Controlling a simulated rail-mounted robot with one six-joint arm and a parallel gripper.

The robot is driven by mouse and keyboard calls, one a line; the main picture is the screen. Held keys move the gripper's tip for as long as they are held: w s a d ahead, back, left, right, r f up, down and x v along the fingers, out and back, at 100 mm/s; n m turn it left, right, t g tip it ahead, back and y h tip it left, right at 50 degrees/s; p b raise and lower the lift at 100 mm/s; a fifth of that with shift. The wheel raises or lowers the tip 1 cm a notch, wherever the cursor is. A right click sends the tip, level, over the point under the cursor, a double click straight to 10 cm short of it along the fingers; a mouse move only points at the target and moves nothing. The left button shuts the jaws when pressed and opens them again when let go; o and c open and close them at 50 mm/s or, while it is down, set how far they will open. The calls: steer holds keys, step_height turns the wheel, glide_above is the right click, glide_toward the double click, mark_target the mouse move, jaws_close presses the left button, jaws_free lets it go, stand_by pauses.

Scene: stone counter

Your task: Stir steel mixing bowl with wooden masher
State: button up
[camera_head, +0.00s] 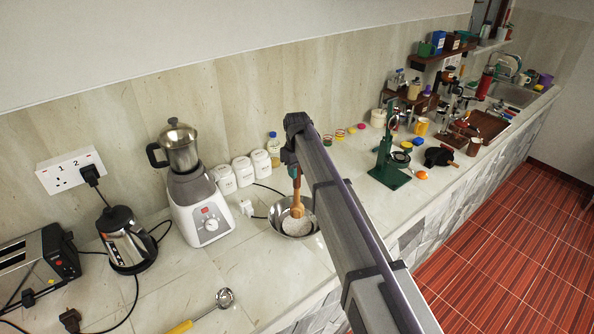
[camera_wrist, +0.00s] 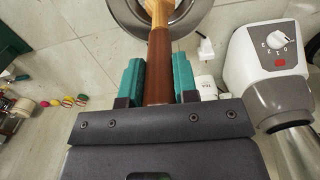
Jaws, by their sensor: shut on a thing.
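The steel mixing bowl (camera_head: 276,218) stands on the counter right of the blender in the head view, with pale contents (camera_head: 305,225) inside. The wooden masher (camera_head: 297,205) is upright, with its lower end inside the bowl's rim. Whether it touches the contents I cannot tell. My gripper (camera_head: 293,171) is above the bowl, shut on the masher's brown handle. In the wrist view my gripper's green fingers (camera_wrist: 158,82) flank the brown handle of the masher (camera_wrist: 159,60), which points into the bowl (camera_wrist: 190,12) at the top edge. Most of the bowl is cut off there.
A blender (camera_head: 200,205) stands left of the bowl, also in the wrist view (camera_wrist: 272,48). White canisters (camera_head: 243,171) and a bottle (camera_head: 273,146) stand behind. A green press (camera_head: 389,165) is farther right.

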mark_target(297, 186)
step_height(297, 186, down, 7)
steer(key=b, duration=0.6)
steer(key=shift+f, duration=0.2)
